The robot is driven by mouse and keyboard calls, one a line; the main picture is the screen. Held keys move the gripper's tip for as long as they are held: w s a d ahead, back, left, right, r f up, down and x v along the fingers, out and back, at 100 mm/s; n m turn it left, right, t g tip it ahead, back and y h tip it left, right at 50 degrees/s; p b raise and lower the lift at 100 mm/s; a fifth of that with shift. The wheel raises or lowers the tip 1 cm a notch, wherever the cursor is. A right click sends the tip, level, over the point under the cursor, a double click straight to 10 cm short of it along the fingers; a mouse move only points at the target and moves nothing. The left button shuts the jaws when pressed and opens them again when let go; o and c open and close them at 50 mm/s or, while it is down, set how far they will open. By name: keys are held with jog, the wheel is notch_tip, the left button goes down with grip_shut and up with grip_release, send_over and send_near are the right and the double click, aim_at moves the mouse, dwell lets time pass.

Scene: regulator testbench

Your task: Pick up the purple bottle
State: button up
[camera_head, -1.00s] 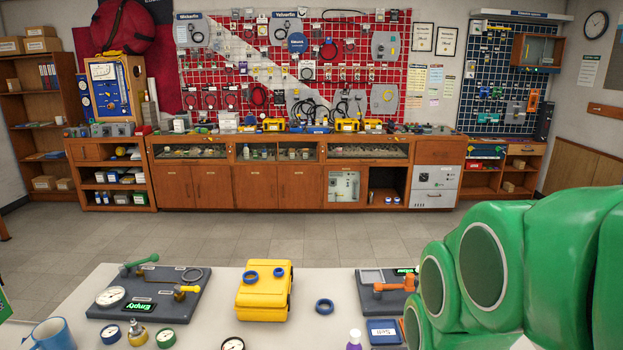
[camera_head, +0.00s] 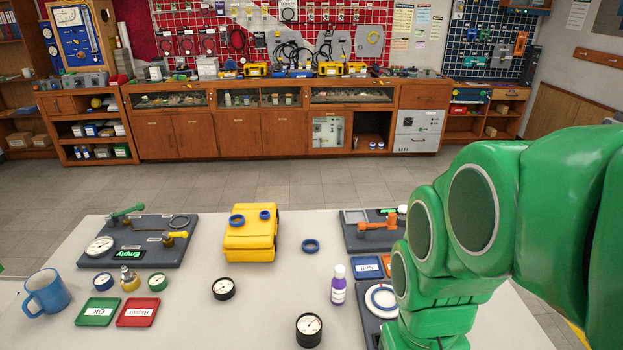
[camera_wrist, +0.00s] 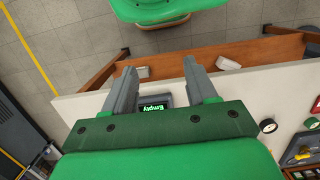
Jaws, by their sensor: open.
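The purple bottle (camera_head: 338,286) stands upright on the white table in the head view. It has a white cap and a pale label, and stands left of my green arm. The bottle does not show in the wrist view. My gripper (camera_wrist: 165,82) shows in the wrist view with its two grey fingers apart and nothing held between them. Below the fingers are the table edge and a dark device with a lit "Empty" display. In the head view my gripper is hidden or out of frame, and only my arm links show.
On the white table (camera_head: 270,323), a black gauge (camera_head: 309,330) stands near the bottle. The blue tray (camera_head: 366,267) and right test board (camera_head: 368,232) lie beside my arm.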

notch_tip(320, 180, up, 5)
jog(key=m+t+y, duration=0.6)
jog(key=m+y, duration=0.7)
jog(key=m, duration=0.9)
send_over(339, 285)
jog(key=d, duration=0.6)
jog(key=f, duration=1.7)
jog(key=shift+s+a+f, duration=0.1)
jog(key=shift+s+a, duration=0.1)
jog(key=shift+a, duration=0.2)
jog(key=shift+x, duration=3.8)
jog(key=shift+w, duration=0.1)
jog(key=shift+c, duration=0.5)
